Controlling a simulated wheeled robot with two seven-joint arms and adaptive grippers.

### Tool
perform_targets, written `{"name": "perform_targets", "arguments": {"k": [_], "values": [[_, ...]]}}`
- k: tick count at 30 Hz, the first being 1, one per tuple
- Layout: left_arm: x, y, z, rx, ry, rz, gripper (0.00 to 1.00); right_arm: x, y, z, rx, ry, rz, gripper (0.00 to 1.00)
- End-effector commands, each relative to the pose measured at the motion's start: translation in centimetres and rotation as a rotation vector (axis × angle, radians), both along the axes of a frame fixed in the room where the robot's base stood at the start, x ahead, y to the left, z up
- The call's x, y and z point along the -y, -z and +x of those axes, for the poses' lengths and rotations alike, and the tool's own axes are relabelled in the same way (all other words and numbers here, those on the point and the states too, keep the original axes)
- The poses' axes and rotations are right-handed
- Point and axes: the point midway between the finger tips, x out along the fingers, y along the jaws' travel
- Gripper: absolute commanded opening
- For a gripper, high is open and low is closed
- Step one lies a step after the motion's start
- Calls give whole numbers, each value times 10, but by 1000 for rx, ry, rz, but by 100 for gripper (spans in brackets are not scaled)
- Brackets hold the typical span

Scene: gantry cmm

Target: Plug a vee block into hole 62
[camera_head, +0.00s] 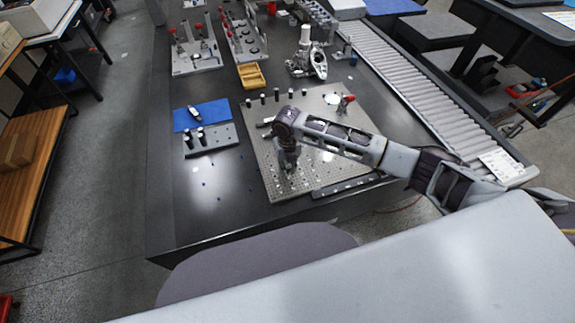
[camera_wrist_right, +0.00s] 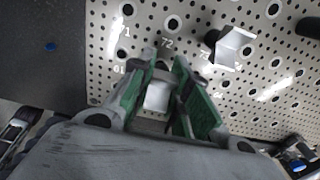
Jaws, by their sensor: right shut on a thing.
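My right gripper (camera_head: 288,168) is low over the perforated plate (camera_head: 335,172), near its front left part. In the right wrist view the gripper (camera_wrist_right: 160,95) has its green-lined fingers closed on a small pale block (camera_wrist_right: 157,97), which looks like the vee block. Another white angled piece with a dark round stem (camera_wrist_right: 232,47) stands on the plate (camera_wrist_right: 190,20) beyond the fingers, to the right. Printed labels 71 and 72 show near the fingers. Hole 62 does not show clearly; the gripper and block cover that area. I cannot tell whether the block touches the plate. My left gripper is not in view.
A grey rack with black-topped parts (camera_head: 222,139) and a blue mat (camera_head: 181,120) lie left of the plate. Several dark pegs line its back edge. A red-topped clamp (camera_head: 345,103) stands at the back right, a yellow tray (camera_head: 251,76) behind.

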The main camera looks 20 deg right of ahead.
Motion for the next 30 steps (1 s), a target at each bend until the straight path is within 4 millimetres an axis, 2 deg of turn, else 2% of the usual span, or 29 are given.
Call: {"name": "perform_targets", "arguments": {"k": [9, 14, 20, 30], "values": [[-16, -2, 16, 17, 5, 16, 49, 0, 0, 0, 0, 0, 0, 0], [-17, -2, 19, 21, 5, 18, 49, 0, 0, 0, 0, 0, 0, 0], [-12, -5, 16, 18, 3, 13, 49, 0, -1, 0, 0, 0, 0, 0], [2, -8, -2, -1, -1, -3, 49, 0, 0, 0, 0, 0, 0, 0]]}}
